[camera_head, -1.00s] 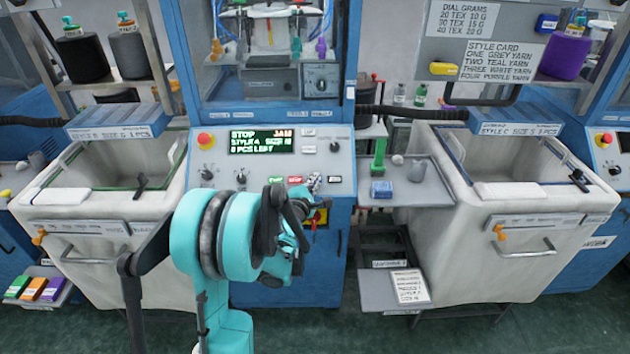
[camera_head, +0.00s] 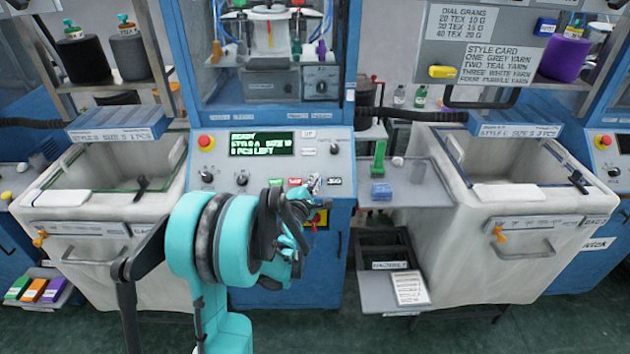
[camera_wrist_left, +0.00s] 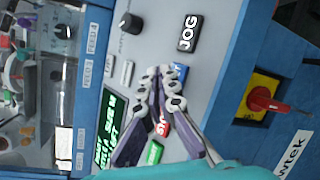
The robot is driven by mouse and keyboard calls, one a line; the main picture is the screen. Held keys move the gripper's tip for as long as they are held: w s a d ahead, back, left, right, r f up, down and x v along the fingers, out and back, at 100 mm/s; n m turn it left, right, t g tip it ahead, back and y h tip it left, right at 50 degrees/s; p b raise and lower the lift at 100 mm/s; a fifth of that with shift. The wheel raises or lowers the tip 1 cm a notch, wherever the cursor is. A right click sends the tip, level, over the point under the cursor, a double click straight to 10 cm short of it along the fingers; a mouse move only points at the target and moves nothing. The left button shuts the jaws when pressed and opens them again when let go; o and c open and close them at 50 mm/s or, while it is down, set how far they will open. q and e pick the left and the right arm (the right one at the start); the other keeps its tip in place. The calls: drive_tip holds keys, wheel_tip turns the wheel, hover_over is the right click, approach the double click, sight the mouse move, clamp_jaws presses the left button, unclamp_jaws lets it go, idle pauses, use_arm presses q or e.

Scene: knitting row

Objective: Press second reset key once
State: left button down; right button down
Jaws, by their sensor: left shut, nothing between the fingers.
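The display (camera_head: 262,143) of the middle machine reads READY in green, with style and pieces-left lines under it. Below it is a row of keys: a green key (camera_head: 275,183), a red key (camera_head: 294,182) and a black JOG key (camera_head: 335,181). Between red and JOG, a blue key (camera_wrist_left: 180,73) shows in the left wrist view, partly hidden by my fingers; its label cannot be read. My left gripper (camera_head: 314,183) is shut and empty, its tips at the blue key. Whether they touch it I cannot tell. My right gripper is not in view.
A red emergency button (camera_head: 205,141) sits left of the display. A red switch on a yellow plate (camera_wrist_left: 262,98) is below the keys. White bins stand on both sides, and a side shelf (camera_head: 425,190) is at the right.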

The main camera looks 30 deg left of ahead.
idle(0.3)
use_arm(q)
drive_tip(key=s+r+p, duration=0.1)
drive_tip(key=d+r+p, duration=0.1)
drive_tip(key=s+r, duration=0.1)
drive_tip(key=r, duration=0.1)
drive_tip(key=shift+s+d+p, duration=0.35)
drive_tip(key=shift+p, duration=0.05)
idle(0.7)
drive_tip(key=s+d+r+m+g+h, duration=0.1)
drive_tip(key=s+d+m+g+h, duration=0.1)
drive_tip(key=s+d+m, duration=0.45)
drive_tip(key=s+d+r+m+g+h, duration=0.1)
drive_tip(key=s+d+m+g+h, duration=0.15)
drive_tip(key=d+m, duration=0.65)
drive_tip(key=s+d+f+m+g, duration=0.2)
drive_tip(key=s+m, duration=0.3)
drive_tip(key=s, duration=0.4)
drive_tip(key=s+d+f+m+g, duration=0.2)
drive_tip(key=s+m, duration=0.4)
drive_tip(key=s, duration=0.3)
drive_tip(key=shift+d+f, duration=0.5)
drive_tip(key=shift+d, duration=0.1)
